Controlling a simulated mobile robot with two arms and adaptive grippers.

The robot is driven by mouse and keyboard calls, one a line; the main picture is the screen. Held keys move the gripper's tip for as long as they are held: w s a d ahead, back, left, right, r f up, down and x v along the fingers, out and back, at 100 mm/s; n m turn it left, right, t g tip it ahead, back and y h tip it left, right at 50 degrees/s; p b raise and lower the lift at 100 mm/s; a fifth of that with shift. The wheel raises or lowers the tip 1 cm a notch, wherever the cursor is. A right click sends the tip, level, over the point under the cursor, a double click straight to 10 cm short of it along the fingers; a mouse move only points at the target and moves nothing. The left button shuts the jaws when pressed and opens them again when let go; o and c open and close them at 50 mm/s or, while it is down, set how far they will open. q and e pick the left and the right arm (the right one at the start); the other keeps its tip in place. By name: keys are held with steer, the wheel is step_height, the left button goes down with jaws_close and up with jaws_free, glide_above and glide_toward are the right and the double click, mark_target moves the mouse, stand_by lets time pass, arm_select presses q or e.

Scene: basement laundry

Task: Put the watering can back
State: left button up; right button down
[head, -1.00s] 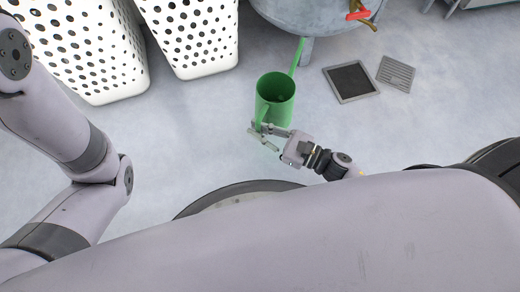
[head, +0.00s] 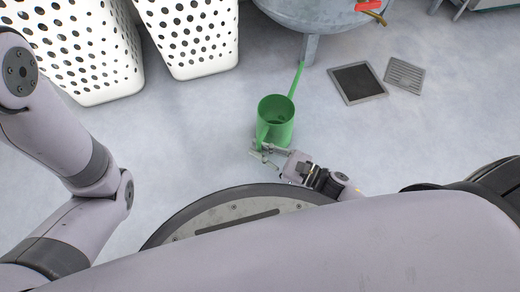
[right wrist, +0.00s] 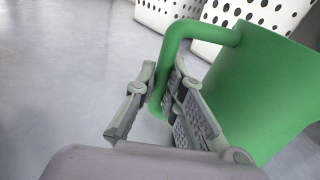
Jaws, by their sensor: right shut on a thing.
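The green watering can (head: 277,124) is upright in the head view, with its open top facing up and its long spout pointing away toward the tank leg. My right gripper (head: 262,154) is at its near side, shut on the can's handle. In the right wrist view the green handle (right wrist: 172,62) runs down between the two fingers of the gripper (right wrist: 158,108), and the can's body (right wrist: 262,85) fills the right side. I cannot tell whether the can's base touches the floor. My left gripper is out of view; only my left arm shows.
Two white perforated baskets (head: 188,42) stand at the upper left. A round grey metal tank (head: 315,14) on legs with a red-handled tap (head: 370,6) is at the top. A dark square floor drain (head: 357,82) and a grate (head: 405,75) lie to the right. Floor around the can is clear.

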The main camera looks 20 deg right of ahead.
steer(key=shift+f, duration=0.1)
steer(key=c, duration=1.7)
jaws_free()
steer(key=shift+s+d+r, duration=0.15)
steer(key=shift+d+r, duration=0.05)
steer(key=shift+r, duration=0.05)
steer(key=p+v, duration=0.5)
steer(key=v, duration=0.5)
steer(key=shift+s+d, duration=0.2)
steer(key=shift+d, duration=0.05)
steer(key=shift+s+d, duration=0.3)
